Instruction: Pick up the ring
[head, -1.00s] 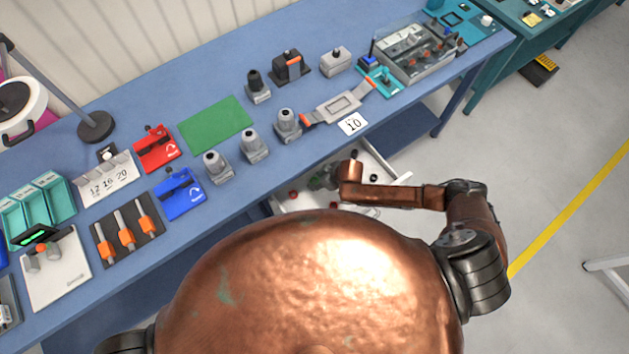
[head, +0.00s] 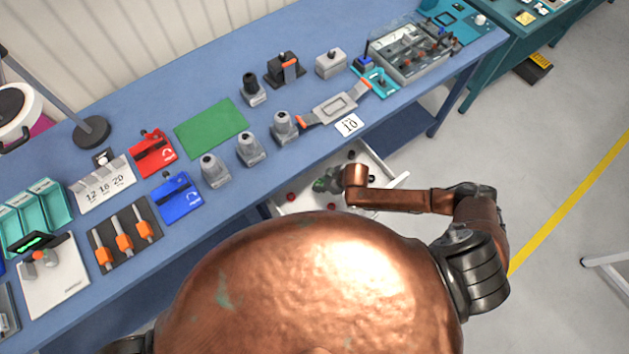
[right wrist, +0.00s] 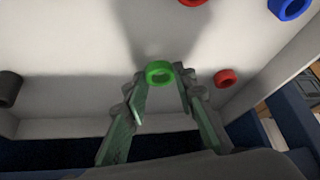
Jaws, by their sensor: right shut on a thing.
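A green ring (right wrist: 160,73) is between the fingertips of my right gripper (right wrist: 161,76) in the right wrist view. The gripper is shut on it, over the pale floor of an open drawer. I cannot tell whether the ring touches the drawer floor. In the head view my right gripper (head: 326,184) reaches into the white drawer (head: 300,206) under the blue bench, partly hidden by my own arm. My left gripper is not in view.
In the right wrist view, a red ring (right wrist: 225,77), a second red ring (right wrist: 193,2), a blue ring (right wrist: 290,8) and a black ring (right wrist: 10,88) lie around the green one. Drawer walls and the blue bench (head: 320,133) edge are close to my arm.

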